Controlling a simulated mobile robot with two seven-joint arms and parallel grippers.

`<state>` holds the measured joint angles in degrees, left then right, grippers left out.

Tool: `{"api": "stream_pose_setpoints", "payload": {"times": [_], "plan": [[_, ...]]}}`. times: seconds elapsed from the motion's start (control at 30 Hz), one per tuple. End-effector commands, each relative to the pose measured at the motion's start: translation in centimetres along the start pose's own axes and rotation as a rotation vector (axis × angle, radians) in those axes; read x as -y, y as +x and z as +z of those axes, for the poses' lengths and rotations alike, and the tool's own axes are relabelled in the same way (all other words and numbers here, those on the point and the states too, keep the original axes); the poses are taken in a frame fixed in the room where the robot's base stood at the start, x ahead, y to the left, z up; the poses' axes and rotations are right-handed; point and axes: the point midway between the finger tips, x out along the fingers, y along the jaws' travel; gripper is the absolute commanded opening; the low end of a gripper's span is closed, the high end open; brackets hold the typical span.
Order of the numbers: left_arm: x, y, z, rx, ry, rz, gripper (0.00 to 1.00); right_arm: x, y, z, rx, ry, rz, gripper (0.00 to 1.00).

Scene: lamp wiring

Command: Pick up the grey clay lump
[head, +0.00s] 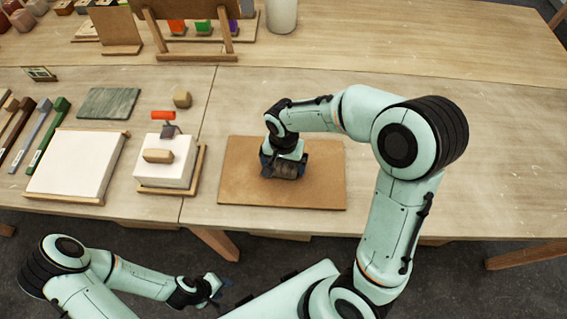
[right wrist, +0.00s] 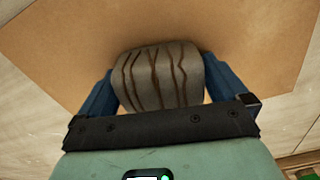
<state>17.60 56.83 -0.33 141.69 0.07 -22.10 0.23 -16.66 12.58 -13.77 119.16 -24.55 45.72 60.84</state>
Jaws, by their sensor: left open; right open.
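The grey clay lump (right wrist: 158,77), with dark brown wavy lines on it, lies on a brown board. In the right wrist view it sits between the two blue fingers of my right gripper (right wrist: 160,92), with one finger on each side. Whether the fingers touch it is unclear. In the head view the lump (head: 286,171) is partly hidden under my right gripper (head: 284,165), which is open and points down over the board. My left gripper (head: 218,290) is open and empty, low in front of the table.
The brown board (head: 325,190) lies on the wooden table (head: 440,190). Left of it are a white block (head: 178,172) with a tan piece on top, a white slab (head: 75,165), a green slab (head: 108,103) and several handled tools. A wooden stand (head: 190,45) is behind. The table's right side is clear.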

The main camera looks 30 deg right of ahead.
Motion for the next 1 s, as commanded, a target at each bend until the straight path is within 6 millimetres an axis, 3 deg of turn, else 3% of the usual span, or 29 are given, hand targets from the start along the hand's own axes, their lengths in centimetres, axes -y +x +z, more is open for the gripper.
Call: {"api": "stream_pose_setpoints", "payload": {"times": [0.1,0.27,0.3,0.57,0.73,0.87,1.0], "plan": [[0.0,0.0,0.0,0.000,0.000,0.000,0.43,0.0,0.0,0.0,0.000,0.000,0.000,0.97],[0.0,0.0,0.0,0.000,0.000,0.000,0.43,0.0,-0.1,0.0,0.000,0.000,-0.001,0.45],[0.0,0.0,0.0,0.000,0.000,0.000,0.43,0.1,-0.1,-0.1,-0.002,0.000,-0.002,0.41],[0.0,0.0,0.0,0.000,0.000,0.000,0.43,0.1,-0.3,-0.1,-0.002,0.000,-0.003,0.41],[-0.1,-0.2,-0.1,-0.002,0.001,0.001,0.43,0.1,-1.5,-0.1,-0.004,0.000,-0.005,0.41],[-0.3,-0.4,-0.3,-0.004,0.001,0.001,0.43,0.2,-3.5,-0.1,-0.006,-0.001,-0.008,0.41],[-0.5,-0.9,-0.6,-0.008,0.003,0.003,0.43,0.2,-7.0,-0.2,-0.008,-0.001,-0.010,0.41]]}}
